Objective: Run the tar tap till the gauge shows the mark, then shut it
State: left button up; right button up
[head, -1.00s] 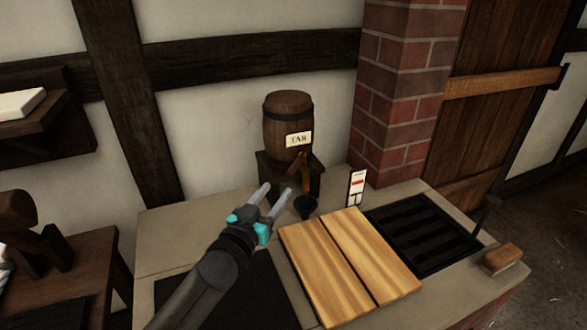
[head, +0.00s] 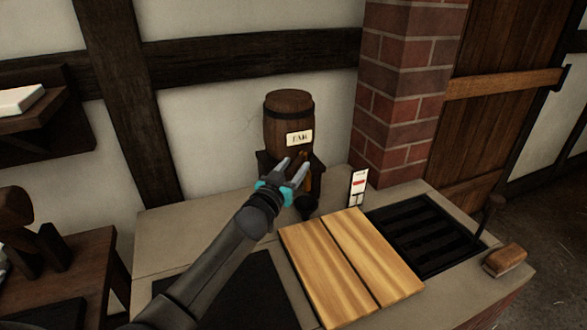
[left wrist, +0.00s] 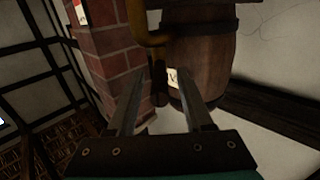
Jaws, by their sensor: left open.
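The tar barrel (head: 289,112) with its paper label (head: 299,138) stands on a dark wooden stand at the back of the counter. The tap (head: 308,178) below the label is partly hidden by my gripper. My left gripper (head: 294,167) is open and empty, with its fingers just in front of the tap. In the left wrist view, the brass tap (left wrist: 150,38) and its handle show beyond the fingers (left wrist: 170,85); I cannot tell whether they touch. A dark cup (head: 305,206) stands below. The white gauge (head: 358,187) with a red mark stands to the right. My right gripper is out of view.
Two pale wooden boards (head: 350,268) lie on the counter in front of the cup. A black grate (head: 425,235) and a wooden-backed brush (head: 505,260) are at the right. A brick pillar (head: 405,90) rises behind the gauge.

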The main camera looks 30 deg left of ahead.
pick_arm(q)
jog(key=shift+c, duration=0.2)
grip_shut()
dwell(1.3)
